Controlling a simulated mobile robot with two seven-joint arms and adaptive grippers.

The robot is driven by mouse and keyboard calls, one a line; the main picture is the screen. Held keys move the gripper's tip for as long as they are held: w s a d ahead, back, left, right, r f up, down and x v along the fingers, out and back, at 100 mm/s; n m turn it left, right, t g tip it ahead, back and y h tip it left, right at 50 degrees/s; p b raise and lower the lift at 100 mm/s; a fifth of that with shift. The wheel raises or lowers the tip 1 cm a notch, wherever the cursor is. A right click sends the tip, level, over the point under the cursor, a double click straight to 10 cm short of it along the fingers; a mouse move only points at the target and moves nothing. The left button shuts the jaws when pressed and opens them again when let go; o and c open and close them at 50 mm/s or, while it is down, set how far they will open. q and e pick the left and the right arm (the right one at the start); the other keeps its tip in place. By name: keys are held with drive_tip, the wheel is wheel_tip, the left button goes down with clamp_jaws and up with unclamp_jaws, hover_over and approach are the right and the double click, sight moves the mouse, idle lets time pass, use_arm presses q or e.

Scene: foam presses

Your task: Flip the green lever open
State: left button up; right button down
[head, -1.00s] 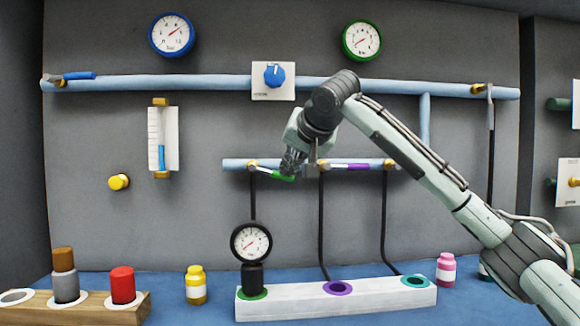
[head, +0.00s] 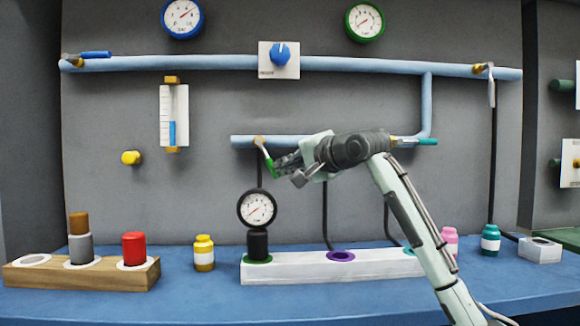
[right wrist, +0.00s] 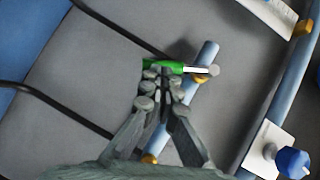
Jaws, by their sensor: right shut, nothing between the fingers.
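The green lever (head: 268,158) is on a brass valve at the left end of the lower blue pipe. Its white and green handle slants down to the right from the valve. My right gripper (head: 277,167) is shut and empty, with its fingertips right beside the green handle end. In the right wrist view the green lever (right wrist: 165,67) lies across just beyond the shut fingertips (right wrist: 160,80); I cannot tell for sure whether they touch. My left gripper is not in view.
A teal lever (head: 427,142) sits at the lower pipe's right end. My right arm hides the middle of that pipe. Below, a black gauge (head: 257,208) stands on the white block (head: 300,270). A wooden rack (head: 100,284) and yellow bottle (head: 204,253) are at left.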

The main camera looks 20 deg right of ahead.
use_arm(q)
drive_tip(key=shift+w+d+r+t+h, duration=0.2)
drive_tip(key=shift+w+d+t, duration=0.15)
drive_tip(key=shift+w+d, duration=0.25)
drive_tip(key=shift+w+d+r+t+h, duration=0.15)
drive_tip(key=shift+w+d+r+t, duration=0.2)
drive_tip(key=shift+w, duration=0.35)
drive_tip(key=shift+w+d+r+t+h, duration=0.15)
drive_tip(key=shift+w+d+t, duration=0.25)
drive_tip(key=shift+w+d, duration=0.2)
use_arm(e)
drive_tip(key=shift+w+a+f+m+t+y, duration=0.2)
drive_tip(key=shift+a+f+m+t+y, duration=0.15)
drive_tip(key=shift+a+m+t, duration=0.4)
drive_tip(key=shift+w+a+f+m+t+y, duration=0.15)
drive_tip(key=shift+a+f+m+t+y, duration=0.2)
drive_tip(key=shift+m, duration=0.6)
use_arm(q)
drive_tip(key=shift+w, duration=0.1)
use_arm(e)
drive_tip(key=shift+a+f, duration=0.1)
drive_tip(key=shift+a, duration=0.05)
